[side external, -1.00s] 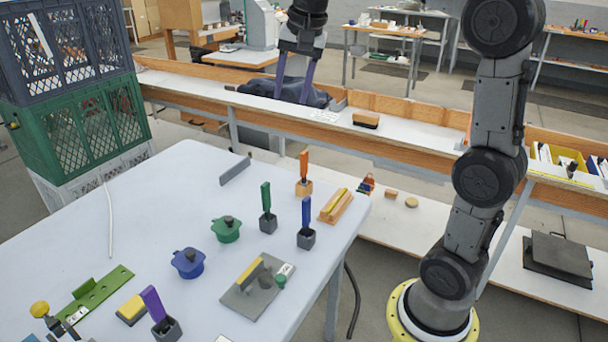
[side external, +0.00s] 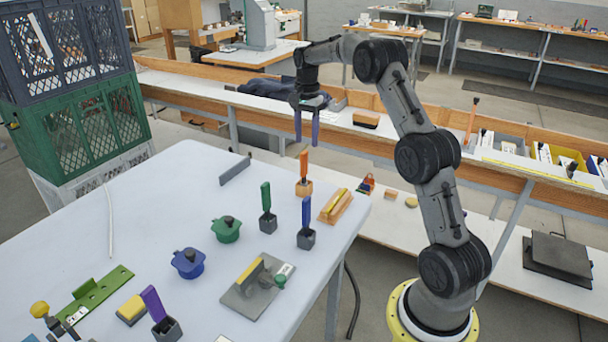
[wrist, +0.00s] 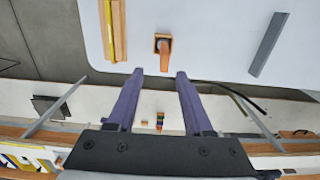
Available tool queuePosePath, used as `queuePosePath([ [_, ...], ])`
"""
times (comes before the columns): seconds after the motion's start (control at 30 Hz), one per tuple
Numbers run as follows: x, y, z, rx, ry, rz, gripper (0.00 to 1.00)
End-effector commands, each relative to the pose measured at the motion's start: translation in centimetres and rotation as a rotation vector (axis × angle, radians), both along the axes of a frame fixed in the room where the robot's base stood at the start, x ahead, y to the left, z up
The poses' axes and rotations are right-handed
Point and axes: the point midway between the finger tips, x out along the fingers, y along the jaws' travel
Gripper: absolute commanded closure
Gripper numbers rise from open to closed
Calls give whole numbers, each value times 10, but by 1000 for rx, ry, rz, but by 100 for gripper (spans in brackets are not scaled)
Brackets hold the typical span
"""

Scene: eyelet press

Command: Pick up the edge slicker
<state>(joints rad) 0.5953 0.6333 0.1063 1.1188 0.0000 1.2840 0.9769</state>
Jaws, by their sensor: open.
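No label shows which piece is the edge slicker. The upright tool (side external: 304,165) with an orange handle in a small wooden block (side external: 303,188) is nearest my gripper; it also shows in the wrist view (wrist: 164,58). Other upright tools in dark blocks have a green handle (side external: 265,197), a blue handle (side external: 306,213) and a purple handle (side external: 153,303). My gripper (side external: 307,144) points down with its purple fingers apart and empty, just above the orange handle in the side view. In the wrist view, the orange handle lies just beyond the gap between the fingertips (wrist: 159,74).
A wooden block with a yellow strip (side external: 336,206) lies right of the orange tool. A grey bar (side external: 235,170) stands behind left. Green (side external: 226,230) and blue (side external: 188,263) lidded pots and a grey plate fixture (side external: 250,294) are nearer. The table's left middle is mostly clear.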

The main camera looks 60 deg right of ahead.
Motion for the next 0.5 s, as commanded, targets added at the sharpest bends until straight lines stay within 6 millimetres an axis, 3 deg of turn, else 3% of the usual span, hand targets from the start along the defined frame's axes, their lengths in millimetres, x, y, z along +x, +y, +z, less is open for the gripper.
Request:
queuePosePath([
  [0.1,0,1,-21,2,3,1,49],
  [0.5,4,3,-58,2,4,2,49],
])
